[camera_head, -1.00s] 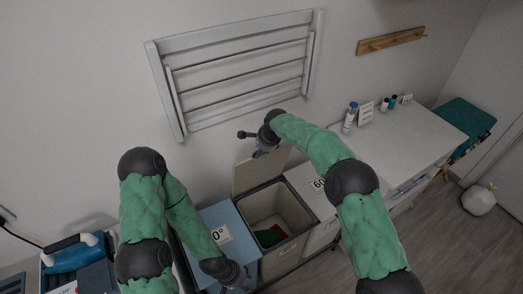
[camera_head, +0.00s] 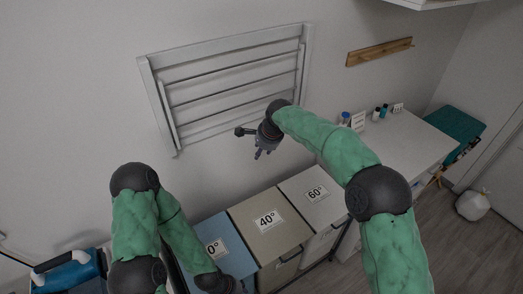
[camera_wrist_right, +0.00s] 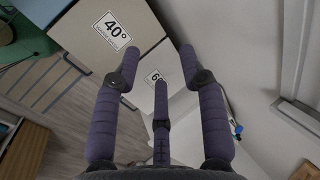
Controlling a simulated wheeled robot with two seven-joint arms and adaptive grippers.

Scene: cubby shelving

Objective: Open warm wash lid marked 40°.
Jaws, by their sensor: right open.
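The beige lid marked 40° (camera_head: 285,239) lies flat and closed on the middle bin, between the blue lid (camera_head: 236,259) and the white lid marked 60° (camera_head: 325,207).
A slatted drying rack (camera_head: 230,85) hangs on the wall behind my right gripper. A white counter (camera_head: 410,150) with small bottles stands to the right. A blue iron (camera_head: 70,270) is at the lower left. Open floor lies at the lower right.

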